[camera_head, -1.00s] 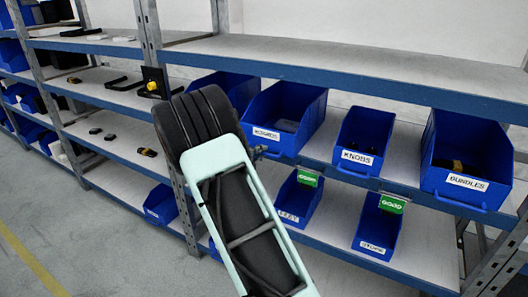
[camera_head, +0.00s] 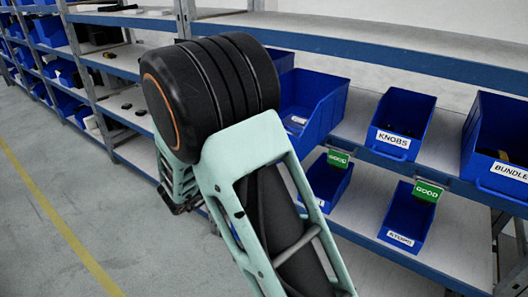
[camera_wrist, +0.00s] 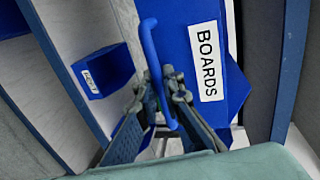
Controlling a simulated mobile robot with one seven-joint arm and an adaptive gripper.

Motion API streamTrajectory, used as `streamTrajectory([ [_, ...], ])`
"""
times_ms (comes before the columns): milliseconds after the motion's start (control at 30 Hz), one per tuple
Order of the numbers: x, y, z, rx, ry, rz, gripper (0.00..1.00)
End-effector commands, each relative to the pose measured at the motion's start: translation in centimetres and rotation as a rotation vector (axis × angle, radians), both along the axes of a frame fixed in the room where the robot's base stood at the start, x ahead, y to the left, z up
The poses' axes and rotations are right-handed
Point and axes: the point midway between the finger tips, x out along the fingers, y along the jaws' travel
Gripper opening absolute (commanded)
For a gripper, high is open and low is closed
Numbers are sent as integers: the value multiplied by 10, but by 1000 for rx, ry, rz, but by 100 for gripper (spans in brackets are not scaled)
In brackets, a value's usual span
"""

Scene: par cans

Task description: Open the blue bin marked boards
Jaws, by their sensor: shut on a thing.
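The blue bin marked BOARDS (camera_wrist: 222,92) fills the right middle of the wrist view, with its white label facing me. Its curved blue handle (camera_wrist: 150,42) stands out from its front. My gripper (camera_wrist: 168,84) is shut on this handle, with the fingers on either side of its lower part. In the head view my arm covers the gripper and the front of the blue bins behind it, so I cannot read the BOARDS label there. How far the bin is open cannot be told.
On the same shelf stand the KNOBS bin (camera_head: 400,122) and the BUNDLES bin (camera_head: 497,150). Smaller bins with green GOOD tags (camera_head: 428,192) sit on the shelf below. A small labelled bin (camera_wrist: 104,72) shows in the wrist view. The floor at left is clear.

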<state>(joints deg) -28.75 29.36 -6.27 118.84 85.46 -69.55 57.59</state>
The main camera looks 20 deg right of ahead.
Motion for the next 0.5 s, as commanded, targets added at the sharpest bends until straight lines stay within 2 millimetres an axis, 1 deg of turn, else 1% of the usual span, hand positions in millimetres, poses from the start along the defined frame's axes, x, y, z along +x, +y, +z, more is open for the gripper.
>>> streamTrajectory([
  [367,-1,2,0,0,0,0,0],
  [400,-1,2,0,0,0,0,9],
  [467,-1,2,0,0,0,0,15],
  [500,-1,2,0,0,0,0,15],
])
